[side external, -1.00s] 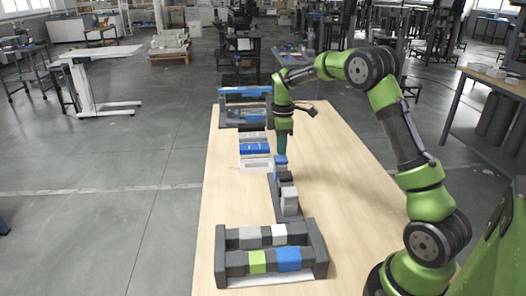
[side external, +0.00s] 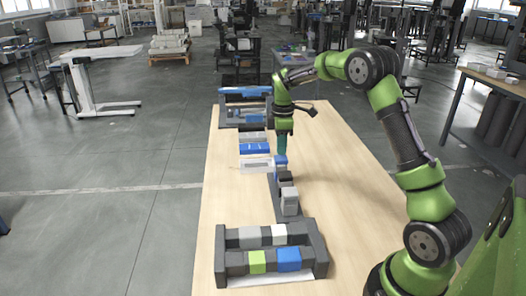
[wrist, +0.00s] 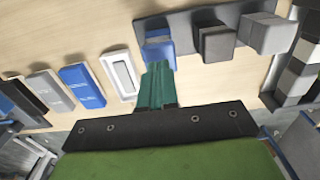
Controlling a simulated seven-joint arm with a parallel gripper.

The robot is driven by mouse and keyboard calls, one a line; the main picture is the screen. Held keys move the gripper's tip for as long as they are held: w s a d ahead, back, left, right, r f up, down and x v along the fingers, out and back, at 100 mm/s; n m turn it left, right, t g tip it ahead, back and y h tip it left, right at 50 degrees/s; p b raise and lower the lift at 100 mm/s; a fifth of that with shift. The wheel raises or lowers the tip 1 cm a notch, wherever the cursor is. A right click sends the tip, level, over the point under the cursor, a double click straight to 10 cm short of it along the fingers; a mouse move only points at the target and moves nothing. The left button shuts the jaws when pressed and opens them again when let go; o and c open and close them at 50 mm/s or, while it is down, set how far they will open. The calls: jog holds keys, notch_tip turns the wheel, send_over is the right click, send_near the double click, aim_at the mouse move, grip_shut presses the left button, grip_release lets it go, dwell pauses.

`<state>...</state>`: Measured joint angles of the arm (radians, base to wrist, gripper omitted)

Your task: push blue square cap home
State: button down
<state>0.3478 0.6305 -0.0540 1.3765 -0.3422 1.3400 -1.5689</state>
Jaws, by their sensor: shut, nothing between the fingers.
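The blue square cap (side external: 280,161) is on the far end of a row of short columns on a dark base strip (side external: 272,184). In the wrist view the blue cap (wrist: 158,51) stands left of a dark grey block (wrist: 215,43) and a lighter grey block (wrist: 266,34). My gripper (side external: 282,153) points down at the cap, its teal fingers shut and empty. In the wrist view the fingertips (wrist: 159,66) overlap the cap's near edge. I cannot tell whether they touch it. The cap's seat is hidden.
White (side external: 256,164), blue (side external: 254,148) and grey (side external: 252,136) flat pieces lie left of the row. A dark rack (side external: 318,250) with green, blue, grey and white blocks stands at the front. Another rack (side external: 244,101) stands at the back. The table's right side is clear.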

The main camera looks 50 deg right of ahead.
aim_at(281, 158)
jog(key=shift+f, duration=0.35)
dwell(0.3)
jog(key=shift+f, duration=0.45)
jog(key=shift+f, duration=0.1)
dwell(0.4)
dwell(0.6)
notch_tip(281, 158, up, 9)
jog(key=shift+f, duration=0.2)
dwell(0.5)
dwell(0.4)
